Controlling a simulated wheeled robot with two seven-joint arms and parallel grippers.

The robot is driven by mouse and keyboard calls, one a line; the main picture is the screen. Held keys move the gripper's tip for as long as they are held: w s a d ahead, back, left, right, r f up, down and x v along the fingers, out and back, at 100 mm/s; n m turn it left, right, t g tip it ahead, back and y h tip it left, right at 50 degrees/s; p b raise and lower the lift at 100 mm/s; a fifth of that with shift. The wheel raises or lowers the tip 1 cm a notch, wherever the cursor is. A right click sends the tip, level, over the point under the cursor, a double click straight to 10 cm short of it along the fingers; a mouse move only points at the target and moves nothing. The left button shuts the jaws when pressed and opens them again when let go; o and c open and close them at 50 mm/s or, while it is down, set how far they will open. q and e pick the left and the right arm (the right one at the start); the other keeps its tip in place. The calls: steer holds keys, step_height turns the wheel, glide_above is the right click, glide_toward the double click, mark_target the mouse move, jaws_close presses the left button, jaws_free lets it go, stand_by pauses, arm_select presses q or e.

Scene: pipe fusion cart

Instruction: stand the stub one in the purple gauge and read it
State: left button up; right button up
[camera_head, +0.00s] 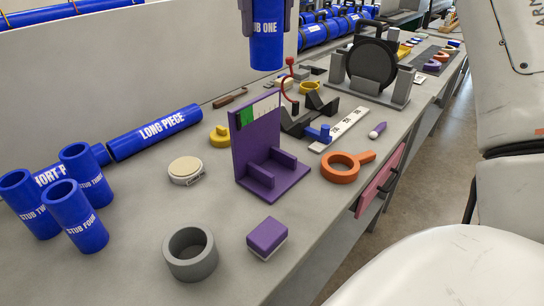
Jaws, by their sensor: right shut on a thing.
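Stub one (266,50) is a short blue pipe with white lettering, upright in the air at the top of the head view. My right gripper (268,10) is shut on its upper part; the top of the pipe and most of the gripper are cut off by the frame. The purple gauge (263,160) stands on the bench below, with a tall back plate, a green and white scale (258,112) at its top and two low rails on its base. Stub one is above and apart from it. My left gripper is not in view.
Stubs two (35,208), three (84,178) and four (74,218) stand at left by the long piece (155,132). A grey ring (190,256), purple block (267,238), round cream-topped item (186,169) and orange ring tool (342,168) surround the gauge.

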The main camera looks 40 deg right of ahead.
mark_target(273, 54)
steer(key=shift+d+r, duration=0.25)
steer(key=shift+d, duration=0.3)
step_height(273, 54, down, 8)
steer(key=b, duration=0.5)
steer(key=shift+s+d+r, duration=0.1)
steer(key=shift+r, duration=0.1)
step_height(273, 54, down, 20)
steer(key=shift+f+b, duration=0.1)
steer(key=shift+b, duration=1.1)
steer(key=o, duration=0.9)
steer(key=shift+f, duration=0.15)
steer(key=o, duration=0.4)
